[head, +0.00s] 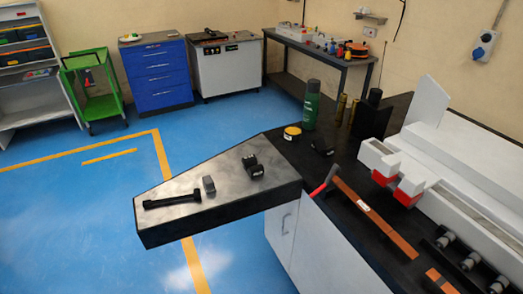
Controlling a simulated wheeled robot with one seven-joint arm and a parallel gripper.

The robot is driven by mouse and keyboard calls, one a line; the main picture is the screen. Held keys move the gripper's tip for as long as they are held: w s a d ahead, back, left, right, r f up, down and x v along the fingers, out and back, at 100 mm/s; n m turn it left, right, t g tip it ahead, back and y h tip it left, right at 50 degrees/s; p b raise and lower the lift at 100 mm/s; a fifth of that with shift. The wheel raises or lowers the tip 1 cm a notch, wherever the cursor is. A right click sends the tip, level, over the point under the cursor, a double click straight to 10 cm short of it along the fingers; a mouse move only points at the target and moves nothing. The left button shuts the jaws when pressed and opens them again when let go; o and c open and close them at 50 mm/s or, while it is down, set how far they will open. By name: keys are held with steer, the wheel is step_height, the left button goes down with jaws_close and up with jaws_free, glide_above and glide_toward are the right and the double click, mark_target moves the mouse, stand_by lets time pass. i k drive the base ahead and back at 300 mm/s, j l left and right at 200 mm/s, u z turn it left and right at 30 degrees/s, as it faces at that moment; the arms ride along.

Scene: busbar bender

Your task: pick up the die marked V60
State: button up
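Several small blocks that could be dies are in the head view, but I cannot read V60 on any of them. A black notched block (252,168) with a small pale label sits on the metal-topped side shelf (222,192). A smaller grey block (208,184) stands to its left. Another black block (321,147) sits on the dark bench top, right of the shelf. My gripper is not in view.
A black bar tool (172,199) lies at the shelf's left end. A green can (311,105) and a yellow-topped tin (292,133) stand behind the blocks. A red-handled tool (323,181), copper bars (375,218) and the white bending machine (455,150) are at right.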

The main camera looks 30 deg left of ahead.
mark_target(319, 145)
steer(key=u, duration=0.9)
steer(key=i+j+u, duration=0.1)
steer(key=j, duration=0.35)
steer(key=i+j+u, duration=0.1)
steer(key=i+j, duration=0.15)
steer(key=j, duration=0.2)
steer(key=i+j+u, duration=0.15)
steer(key=j, duration=0.3)
steer(key=i+j+u, duration=0.1)
steer(key=i+j, duration=0.15)
steer(key=j, duration=0.15)
steer(key=i+j+u, duration=0.1)
steer(key=i+j, duration=0.15)
steer(key=j, duration=0.15)
steer(key=i+j, duration=0.75)
steer(key=j, duration=0.25)
steer(key=i+z, duration=0.25)
steer(key=z, duration=0.15)
steer(key=i+z, duration=0.2)
steer(key=z, duration=0.15)
steer(key=i+j+z, duration=0.2)
steer(key=z, duration=0.2)
steer(key=i+l+z, duration=0.1)
steer(key=i+z, duration=0.85)
steer(key=i+j+z, duration=0.3)
steer(key=i+z, duration=0.15)
